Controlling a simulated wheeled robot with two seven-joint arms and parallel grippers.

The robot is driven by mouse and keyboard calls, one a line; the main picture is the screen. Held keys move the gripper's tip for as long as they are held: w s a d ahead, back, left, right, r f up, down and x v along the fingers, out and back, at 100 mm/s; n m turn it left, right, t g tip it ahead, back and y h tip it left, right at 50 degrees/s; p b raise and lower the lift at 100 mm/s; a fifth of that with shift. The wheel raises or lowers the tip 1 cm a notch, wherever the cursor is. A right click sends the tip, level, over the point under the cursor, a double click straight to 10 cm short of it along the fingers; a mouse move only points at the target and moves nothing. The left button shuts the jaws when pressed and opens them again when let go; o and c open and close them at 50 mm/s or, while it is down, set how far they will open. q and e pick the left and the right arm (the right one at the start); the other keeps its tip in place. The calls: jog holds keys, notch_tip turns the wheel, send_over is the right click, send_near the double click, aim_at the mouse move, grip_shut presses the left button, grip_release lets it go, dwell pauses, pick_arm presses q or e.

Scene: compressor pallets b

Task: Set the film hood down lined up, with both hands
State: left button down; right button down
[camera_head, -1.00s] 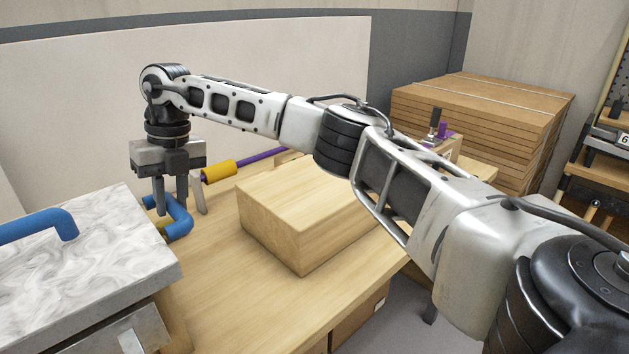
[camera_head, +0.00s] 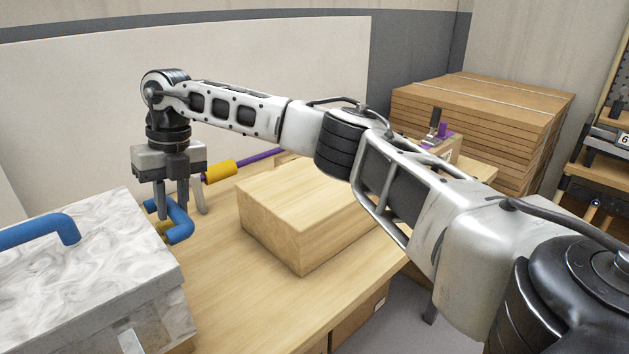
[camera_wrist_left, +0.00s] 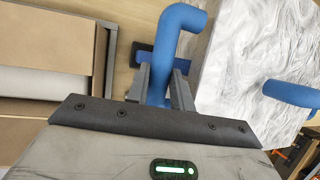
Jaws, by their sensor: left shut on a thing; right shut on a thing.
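The film hood (camera_head: 85,255) is a box with a white-grey marbled top at the lower left of the head view, cut off by the frame edge. One blue bent handle (camera_head: 35,232) reaches in from the left above its top. My right gripper (camera_head: 179,205) points down beyond its far right corner, shut on another blue handle (camera_head: 183,222). In the left wrist view, my left gripper (camera_wrist_left: 158,88) is shut on a blue handle (camera_wrist_left: 182,20) beside the marbled hood (camera_wrist_left: 235,55). Another blue handle (camera_wrist_left: 290,93) shows at the right there. The hood's underside is hidden.
A wooden block (camera_head: 300,215) stands on the wooden table (camera_head: 235,295) right of the hood, with bare table between. A yellow and purple bar (camera_head: 222,171) lies behind my right gripper. Stacked brown boards (camera_head: 485,125) stand at the back right. My right arm crosses above the block.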

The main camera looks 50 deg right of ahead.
pick_arm(q)
jog(key=shift+f, duration=0.15)
pick_arm(e)
jog(key=shift+f, duration=0.15)
pick_arm(q)
jog(key=c, duration=1.1)
grip_release()
jog(key=shift+c, duration=0.2)
pick_arm(e)
jog(key=c, duration=1.1)
grip_release()
jog(key=shift+c, duration=0.2)
pick_arm(q)
jog(key=o, duration=0.5)
pick_arm(e)
jog(key=o, duration=0.5)
pick_arm(q)
jog(key=shift+d, duration=0.1)
pick_arm(e)
jog(key=shift+a, duration=0.1)
